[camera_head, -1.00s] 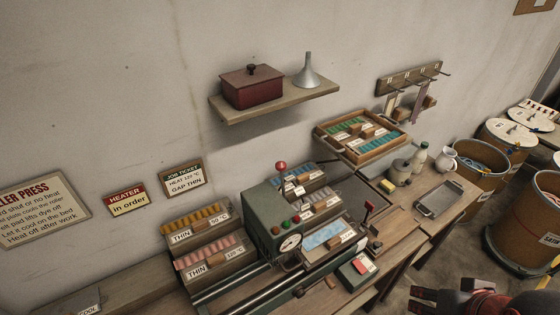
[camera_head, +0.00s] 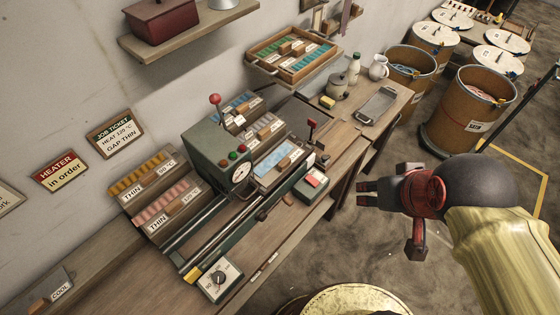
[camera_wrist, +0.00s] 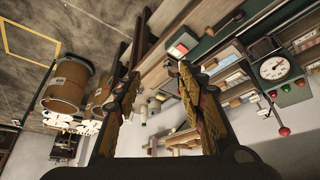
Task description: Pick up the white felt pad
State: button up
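I cannot make out a white felt pad for certain in either view. My gripper (camera_head: 362,187) is in the head view at the right of the workbench (camera_head: 334,168), over the floor and apart from the bench. In the wrist view its two fingers (camera_wrist: 157,80) stand wide apart with nothing between them, so it is open and empty. The green roller press (camera_head: 209,146) with its dial and red-knobbed lever stands on the bench. It also shows in the wrist view (camera_wrist: 290,97), to the right of the fingers.
A red box (camera_head: 160,20) is on the wall shelf (camera_head: 190,37). Fibre drums (camera_head: 468,115) stand beyond the bench. The floor before the bench is clear.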

aim_at(268, 170)
jog(key=i+j+u, duration=0.2)
jog(key=u, duration=0.3)
jog(key=i+j+u, duration=0.1)
jog(key=i+u, duration=0.2)
jog(key=u, duration=0.2)
